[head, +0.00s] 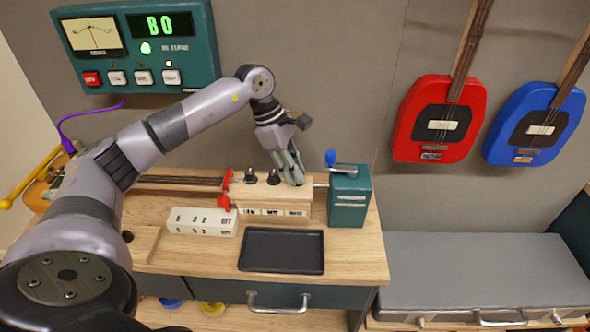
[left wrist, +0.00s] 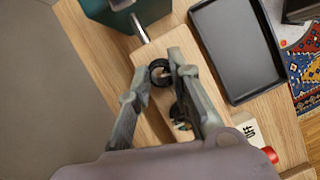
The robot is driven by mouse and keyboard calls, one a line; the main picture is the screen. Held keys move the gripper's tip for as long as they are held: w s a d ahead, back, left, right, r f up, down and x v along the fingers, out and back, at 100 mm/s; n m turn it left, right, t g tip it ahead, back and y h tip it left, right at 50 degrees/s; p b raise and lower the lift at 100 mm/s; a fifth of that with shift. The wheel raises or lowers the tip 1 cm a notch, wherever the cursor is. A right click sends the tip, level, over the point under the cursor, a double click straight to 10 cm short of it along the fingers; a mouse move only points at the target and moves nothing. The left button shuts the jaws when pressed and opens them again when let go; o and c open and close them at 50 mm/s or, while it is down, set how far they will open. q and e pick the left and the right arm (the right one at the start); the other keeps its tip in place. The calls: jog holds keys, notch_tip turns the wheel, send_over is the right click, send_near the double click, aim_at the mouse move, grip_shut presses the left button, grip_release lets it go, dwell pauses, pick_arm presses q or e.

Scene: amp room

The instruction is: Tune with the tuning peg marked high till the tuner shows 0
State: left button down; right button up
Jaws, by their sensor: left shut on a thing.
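The tuner (head: 140,45) is a teal box on the wall at upper left. Its green display (head: 160,25) reads "B0" or "80", and its needle gauge (head: 92,34) stands near the middle. A wooden peg block (head: 292,207) on the bench carries a row of dark tuning pegs, with small labels on its front too blurred to read surely. My left gripper (head: 291,171) is shut on the rightmost peg from above. In the left wrist view that peg (left wrist: 160,72) sits between the fingertips, and a neighbouring peg (left wrist: 180,115) stands beside one finger. My right gripper is not in view.
A teal box with a blue-knobbed crank (head: 348,200) stands right of the block. A red lever (head: 226,182) is at the block's left. Red (head: 436,120) and blue (head: 538,125) instruments hang right.

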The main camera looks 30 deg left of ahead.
pick_arm(q)
jog(key=c, duration=1.5)
grip_release()
jog(key=shift+o, duration=0.2)
jog(key=shift+r, duration=0.1)
jog(key=v, duration=1.1)
jog(key=shift+a+r, duration=0.3)
jog(key=shift+r, duration=0.05)
